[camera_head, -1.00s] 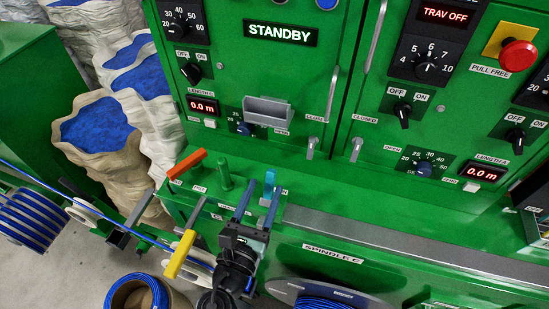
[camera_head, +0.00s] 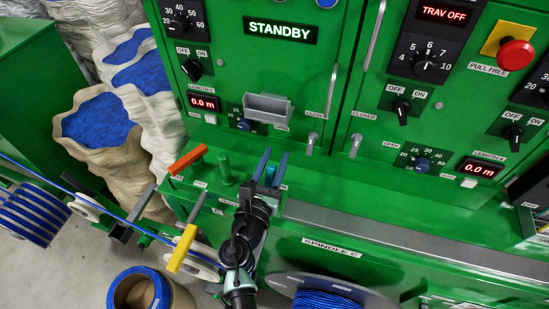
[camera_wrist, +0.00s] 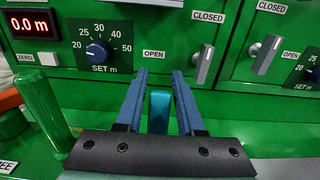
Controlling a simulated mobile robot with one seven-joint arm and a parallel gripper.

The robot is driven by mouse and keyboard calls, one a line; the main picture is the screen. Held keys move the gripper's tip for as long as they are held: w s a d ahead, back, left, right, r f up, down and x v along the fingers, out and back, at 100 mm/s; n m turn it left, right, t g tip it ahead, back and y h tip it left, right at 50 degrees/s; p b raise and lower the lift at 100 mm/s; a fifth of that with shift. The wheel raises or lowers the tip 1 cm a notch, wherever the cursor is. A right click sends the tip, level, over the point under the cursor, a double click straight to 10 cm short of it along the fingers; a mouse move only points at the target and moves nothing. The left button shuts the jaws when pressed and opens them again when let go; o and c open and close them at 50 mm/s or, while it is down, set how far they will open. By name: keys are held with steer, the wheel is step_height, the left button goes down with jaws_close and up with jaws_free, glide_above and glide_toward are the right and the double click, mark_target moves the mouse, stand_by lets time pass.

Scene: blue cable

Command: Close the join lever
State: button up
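A teal-blue lever (camera_wrist: 159,112) stands upright between the two blue fingers of my gripper in the wrist view. A gap shows on each side of it. I take it for the join lever, but its label is not readable. My gripper (camera_head: 272,157) is open over the green bench; its fingers also show in the wrist view (camera_wrist: 160,74). The lever's base is hidden behind the gripper's dark front plate. In the head view my gripper covers most of the lever.
An orange lever (camera_head: 187,159), a green post (camera_head: 225,169) and a yellow lever (camera_head: 181,248) stand left of my gripper. The control panel (camera_head: 300,75) rises behind, with grey handles (camera_wrist: 203,65) and a dial (camera_wrist: 97,50). A blue cable spool (camera_head: 330,299) sits below right.

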jaws_close()
stand_by(1.1)
